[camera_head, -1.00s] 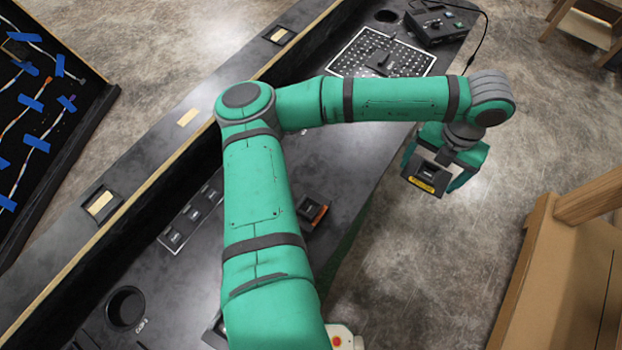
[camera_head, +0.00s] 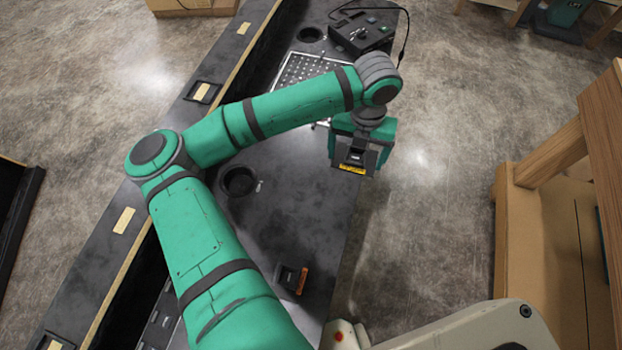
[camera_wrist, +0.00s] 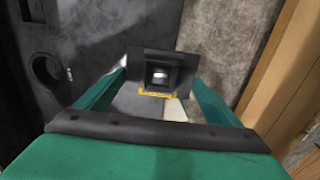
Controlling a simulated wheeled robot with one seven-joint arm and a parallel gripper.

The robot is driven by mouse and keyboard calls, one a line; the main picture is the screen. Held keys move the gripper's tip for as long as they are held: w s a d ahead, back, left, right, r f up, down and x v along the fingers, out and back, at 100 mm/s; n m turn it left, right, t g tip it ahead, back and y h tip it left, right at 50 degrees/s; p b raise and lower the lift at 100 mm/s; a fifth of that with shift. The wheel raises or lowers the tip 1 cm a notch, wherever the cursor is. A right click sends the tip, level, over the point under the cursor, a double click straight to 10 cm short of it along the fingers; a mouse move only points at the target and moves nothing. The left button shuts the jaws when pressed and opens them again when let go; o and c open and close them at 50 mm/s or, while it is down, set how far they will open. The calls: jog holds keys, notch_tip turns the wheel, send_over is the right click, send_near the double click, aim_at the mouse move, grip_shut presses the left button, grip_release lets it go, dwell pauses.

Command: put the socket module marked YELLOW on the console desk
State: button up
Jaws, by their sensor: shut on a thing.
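My gripper (camera_head: 356,152) is shut on a black socket module with a yellow label strip (camera_head: 352,169). In the head view it holds the module above the right edge of the dark console desk (camera_head: 300,215), partly over the floor. In the wrist view the module (camera_wrist: 160,73) sits between the two green fingers, its square socket and yellow strip showing. The label's lettering is too small to read. A second module, black with an orange-red label (camera_head: 302,281), lies on the desk nearer my base.
A round hole (camera_head: 239,181) is in the desk. A perforated panel (camera_head: 300,70) and a black control box with a cable (camera_head: 362,36) are at the far end. A brown wooden bench (camera_head: 540,220) stands across the floor on the right. The mid-desk has bare room.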

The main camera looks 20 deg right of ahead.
jog(key=a+f, duration=0.2)
jog(key=a, duration=0.1)
jog(key=w+a+f, duration=0.1)
jog(key=a+f, duration=0.2)
jog(key=w+a+f, duration=0.1)
jog(key=a+f, duration=0.1)
jog(key=a, duration=0.1)
jog(key=shift+w+f, duration=0.15)
jog(key=shift+f, duration=0.15)
jog(key=shift+a+f, duration=0.15)
jog(key=shift+f, duration=1.55)
jog(key=shift+f, duration=0.15)
jog(key=o, duration=1)
notch_tip(320, 180, up, 12)
jog(key=shift+r, duration=0.15)
